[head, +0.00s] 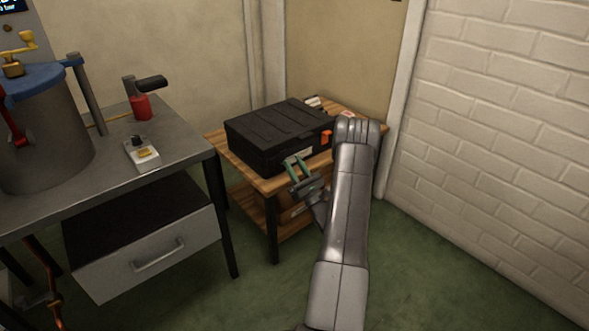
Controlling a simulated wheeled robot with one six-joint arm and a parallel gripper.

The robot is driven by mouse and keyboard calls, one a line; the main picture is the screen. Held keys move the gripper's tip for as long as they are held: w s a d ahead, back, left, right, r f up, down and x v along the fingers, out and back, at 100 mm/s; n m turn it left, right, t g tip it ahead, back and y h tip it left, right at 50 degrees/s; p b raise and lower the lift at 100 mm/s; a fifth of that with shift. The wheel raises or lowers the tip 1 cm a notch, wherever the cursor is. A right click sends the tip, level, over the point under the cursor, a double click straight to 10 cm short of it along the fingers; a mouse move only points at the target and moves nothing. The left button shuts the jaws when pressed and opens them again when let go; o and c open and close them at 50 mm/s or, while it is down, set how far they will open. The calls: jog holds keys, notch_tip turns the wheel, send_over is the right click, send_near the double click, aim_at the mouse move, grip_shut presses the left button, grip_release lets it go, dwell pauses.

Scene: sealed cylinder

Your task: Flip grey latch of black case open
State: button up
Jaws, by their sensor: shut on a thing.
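The black case (275,133) lies closed on a small wooden table, with its ribbed lid facing up. An orange latch (326,137) shows near the right end of its front side. My gripper (296,168), with green finger pads, is at the lower front side of the case, left of the orange latch. The fingers are close together at the place of the grey latch and are shut on it. The latch itself is mostly hidden by the fingers, so its exact angle cannot be told.
The wooden table (228,147) has a lower shelf and stands near the white brick wall (500,110). A metal workbench (100,180) with a drawer (150,255), a large cylinder (45,135) and a red-based tool (141,107) stands at left. Green floor is free in front.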

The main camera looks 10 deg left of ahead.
dwell(0.3)
jog(key=o, duration=1)
jog(key=shift+f, duration=0.1)
